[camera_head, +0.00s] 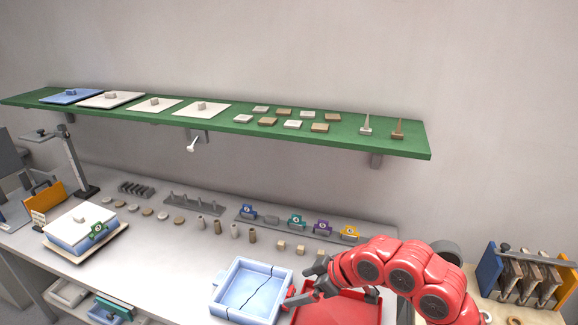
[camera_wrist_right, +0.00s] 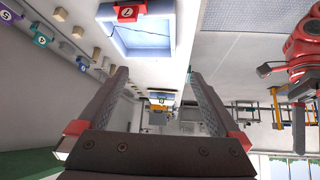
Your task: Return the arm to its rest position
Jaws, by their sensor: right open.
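My right arm (camera_head: 412,272) is red and comes in from the lower right of the head view. Its gripper (camera_head: 312,283) is above the bench, between the cracked blue tray and the red tray. In the right wrist view the two fingers of the gripper (camera_wrist_right: 155,105) stand wide apart with nothing between them. The blue tray (camera_head: 217,291) has a dark crack across its floor. The red tray (camera_head: 372,311) is partly hidden under my arm. My left gripper is not visible in the head view.
A green shelf (camera_head: 210,128) with lids, small blocks and two pegs runs along the wall. Numbered coloured clips (camera_head: 297,221) and small cylinders stand on the bench. A rack of clamps (camera_head: 527,276) stands at the right. The air above the bench's middle is clear.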

